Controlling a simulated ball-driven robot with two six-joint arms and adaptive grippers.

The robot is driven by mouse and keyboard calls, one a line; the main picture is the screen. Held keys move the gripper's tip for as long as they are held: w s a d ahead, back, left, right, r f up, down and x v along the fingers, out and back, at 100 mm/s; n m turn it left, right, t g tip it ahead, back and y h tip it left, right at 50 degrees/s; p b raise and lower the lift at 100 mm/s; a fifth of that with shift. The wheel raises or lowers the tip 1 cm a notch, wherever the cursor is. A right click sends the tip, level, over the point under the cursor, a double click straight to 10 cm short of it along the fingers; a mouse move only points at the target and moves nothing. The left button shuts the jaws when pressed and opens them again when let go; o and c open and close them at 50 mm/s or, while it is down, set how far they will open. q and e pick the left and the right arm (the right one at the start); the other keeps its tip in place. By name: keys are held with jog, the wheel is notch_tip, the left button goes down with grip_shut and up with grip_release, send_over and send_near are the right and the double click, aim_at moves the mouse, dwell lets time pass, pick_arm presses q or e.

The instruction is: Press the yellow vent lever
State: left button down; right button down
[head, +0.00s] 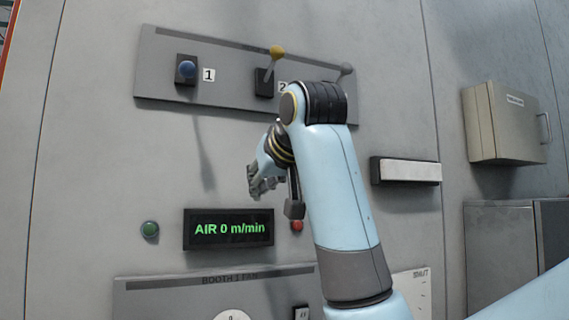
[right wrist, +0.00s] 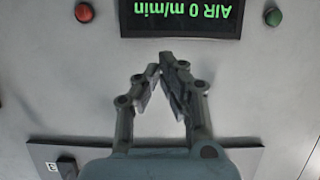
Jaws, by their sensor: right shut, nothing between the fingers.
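The yellow lever (head: 276,52) stands on the upper grey panel (head: 230,60), tilted up from a dark base beside the label 2. In the head view my right gripper (head: 256,186) is below that panel and left of my forearm, clearly apart from the lever. The right wrist view shows its fingers (right wrist: 161,72) closed together with nothing between them, below the air display in that upside-down picture. The yellow lever is not visible in the right wrist view. My left gripper is not in view.
A blue-knobbed lever (head: 187,69) by label 1 and a grey-knobbed lever (head: 346,69) flank the yellow one. The display (head: 228,229) reads AIR 0 m/min, between a green button (head: 150,229) and a red button (head: 297,225). A wall box (head: 507,122) is at right.

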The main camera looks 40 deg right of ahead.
jog(key=s+d+r+m+t, duration=0.1)
jog(key=s+r, duration=0.2)
jog(key=r, duration=0.8)
jog(key=s+d+r+m+t+h, duration=0.1)
jog(key=s+r+t, duration=0.1)
jog(key=r, duration=1)
jog(key=s+r+m+t+h, duration=0.1)
jog(key=s+r, duration=0.3)
jog(key=r, duration=0.8)
jog(key=shift+s+d+r+t, duration=0.25)
jog(key=shift+d+t, duration=0.15)
jog(key=shift+t, duration=0.2)
jog(key=r+p, duration=0.1)
jog(key=p, duration=0.4)
send_over(273, 63)
jog(key=s+d, duration=0.1)
jog(key=s, duration=0.2)
jog(key=shift+s+a+f+p, duration=0.2)
jog(key=shift+f+p, duration=0.15)
jog(key=shift+f, duration=0.7)
jog(key=shift+s+a+f+p, duration=0.1)
jog(key=shift+s+f+p, duration=0.15)
jog(key=shift+f, duration=0.75)
